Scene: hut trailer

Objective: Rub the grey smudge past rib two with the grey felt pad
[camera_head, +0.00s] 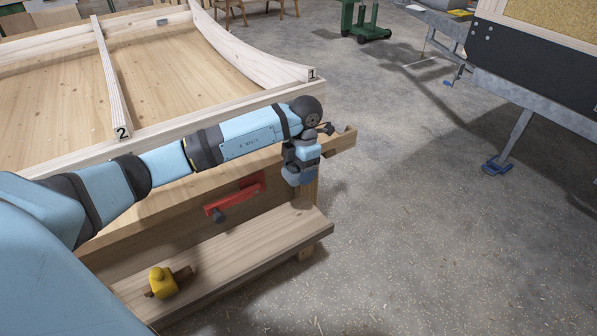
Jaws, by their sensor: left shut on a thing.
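The pale wooden hull frame holds rib two, a slat (112,80) marked "2", and a curved rib (262,66) marked "1". My left arm reaches across the frame's front rail. My left gripper (300,172) hangs beyond the rail, beside the bench's right end. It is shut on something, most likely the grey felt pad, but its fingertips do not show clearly. A small grey and dark piece (339,128) shows just right of the wrist; I cannot tell what it is. I cannot make out the grey smudge on the boards. My right gripper is not in view.
The wooden bench (140,211) carries a red clamp-like handle (235,197) on its front. A yellow tool (162,282) lies on the lower shelf. A grey metal trailer frame (540,98) stands at right.

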